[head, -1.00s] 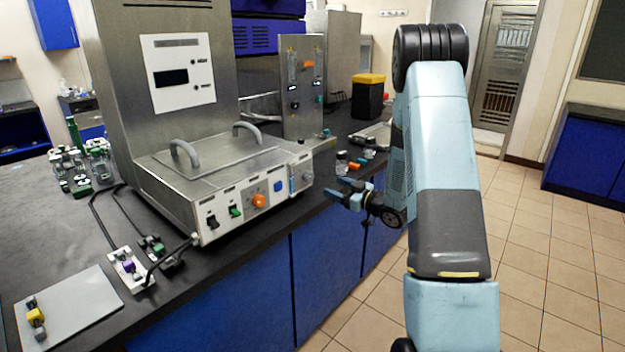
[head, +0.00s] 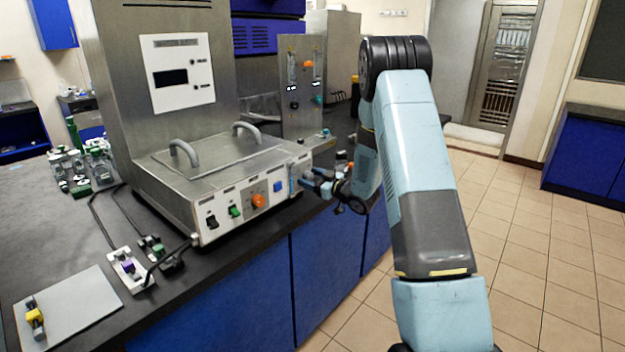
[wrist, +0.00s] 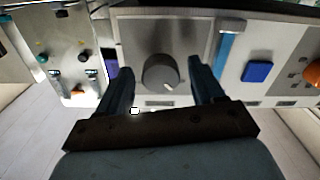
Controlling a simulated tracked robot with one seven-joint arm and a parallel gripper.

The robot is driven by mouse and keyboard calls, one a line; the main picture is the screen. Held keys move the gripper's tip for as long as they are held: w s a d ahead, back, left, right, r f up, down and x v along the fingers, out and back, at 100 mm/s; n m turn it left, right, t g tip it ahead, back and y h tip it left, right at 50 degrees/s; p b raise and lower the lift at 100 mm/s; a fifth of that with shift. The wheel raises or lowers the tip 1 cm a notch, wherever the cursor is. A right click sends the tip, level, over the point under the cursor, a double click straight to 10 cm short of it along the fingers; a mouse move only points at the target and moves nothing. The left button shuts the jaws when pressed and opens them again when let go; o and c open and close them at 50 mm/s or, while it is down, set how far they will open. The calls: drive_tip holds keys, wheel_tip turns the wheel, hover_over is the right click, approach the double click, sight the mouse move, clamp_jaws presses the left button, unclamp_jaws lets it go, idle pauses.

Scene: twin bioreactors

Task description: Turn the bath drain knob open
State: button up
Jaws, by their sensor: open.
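The bath drain knob (wrist: 161,73) is a round grey knob on a grey square plate at the end of the bath's front panel. A pale pointer mark shows near its lower right edge in the wrist view. My gripper (wrist: 160,69) is open, with one dark blue finger on each side of the knob. Gaps show between the fingers and the knob, and I see no clear contact. In the head view my gripper (head: 304,178) is at the right end of the bath (head: 205,190) and largely hides the knob.
On the panel beside the knob are a blue button (wrist: 257,72), an orange knob (head: 258,201) and a green switch (head: 235,212). A metal panel with fittings (head: 303,85) stands behind the bath. The tiled floor (head: 545,260) at the right is clear.

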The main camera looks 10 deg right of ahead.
drive_tip(key=shift+d, duration=0.1)
drive_tip(key=c, duration=1.1)
drive_tip(key=shift+o, duration=0.2)
drive_tip(key=shift+m, duration=0.3)
drive_tip(key=m, duration=0.4)
drive_tip(key=shift+d+m, duration=0.1)
drive_tip(key=shift+m, duration=0.2)
drive_tip(key=m, duration=0.9)
drive_tip(key=shift+w+d, duration=0.1)
drive_tip(key=shift+m, duration=1.8)
drive_tip(key=shift+f, duration=0.1)
